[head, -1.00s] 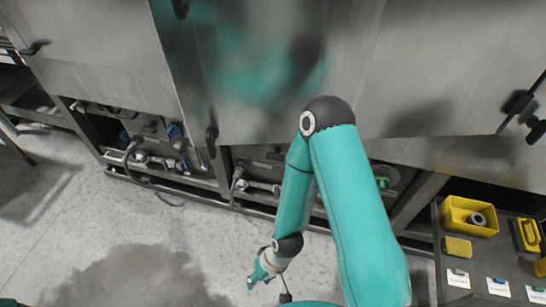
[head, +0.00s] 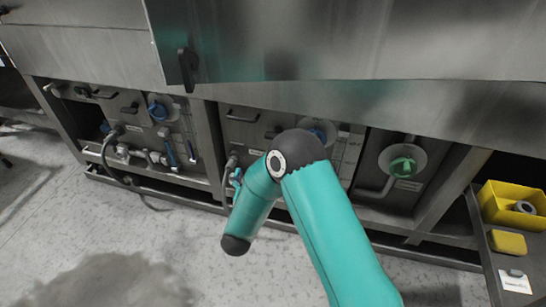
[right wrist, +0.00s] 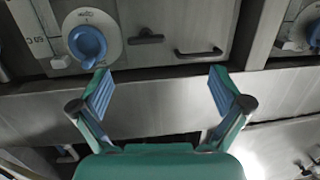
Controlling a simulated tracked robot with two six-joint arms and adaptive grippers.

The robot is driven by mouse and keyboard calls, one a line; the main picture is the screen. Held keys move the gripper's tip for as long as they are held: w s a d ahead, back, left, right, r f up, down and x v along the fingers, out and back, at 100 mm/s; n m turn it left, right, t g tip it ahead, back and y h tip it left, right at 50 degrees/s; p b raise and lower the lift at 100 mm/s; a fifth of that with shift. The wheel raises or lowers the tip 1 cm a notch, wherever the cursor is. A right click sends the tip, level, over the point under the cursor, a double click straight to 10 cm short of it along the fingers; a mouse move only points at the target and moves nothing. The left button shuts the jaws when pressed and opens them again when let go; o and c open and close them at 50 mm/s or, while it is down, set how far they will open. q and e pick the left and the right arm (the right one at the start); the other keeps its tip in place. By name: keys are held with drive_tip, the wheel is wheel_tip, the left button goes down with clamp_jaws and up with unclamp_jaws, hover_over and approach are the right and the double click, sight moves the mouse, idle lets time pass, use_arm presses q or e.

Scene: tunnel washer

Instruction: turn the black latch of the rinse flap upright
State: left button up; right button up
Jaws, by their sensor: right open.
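The middle lower panel carries a small black latch (head: 272,132), partly by my arm's elbow in the head view. In the right wrist view the latch (right wrist: 146,37) shows as a dark bar lying flat, between a blue round knob (right wrist: 87,45) and a black handle (right wrist: 199,52). I cannot read which flap is named rinse. My right gripper (right wrist: 162,85) is open and empty, its fingers spread wide, apart from the latch. In the head view it is mostly hidden by my arm. My left gripper is out of view.
The left panel has a similar latch (head: 130,107), with pipes and a hose below. A green knob (head: 403,166) sits to the right. Steel doors overhang the panels, one with a larger black latch (head: 187,70). A yellow bin (head: 498,209) stands at right. The floor in front is clear.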

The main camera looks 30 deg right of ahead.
use_arm(q)
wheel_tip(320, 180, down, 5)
drive_tip(key=b, duration=0.3)
use_arm(e)
drive_tip(key=w+d, duration=0.3)
drive_tip(key=d, duration=0.1)
drive_tip(key=w+d+h, duration=0.1)
drive_tip(key=w+d, duration=0.3)
drive_tip(key=d, duration=0.1)
drive_tip(key=w+d+r+m+h, duration=0.1)
drive_tip(key=w+d, duration=0.2)
drive_tip(key=d, duration=0.1)
drive_tip(key=shift+w+d+g, duration=0.15)
drive_tip(key=shift+d+g, duration=0.15)
drive_tip(key=shift+d, duration=0.1)
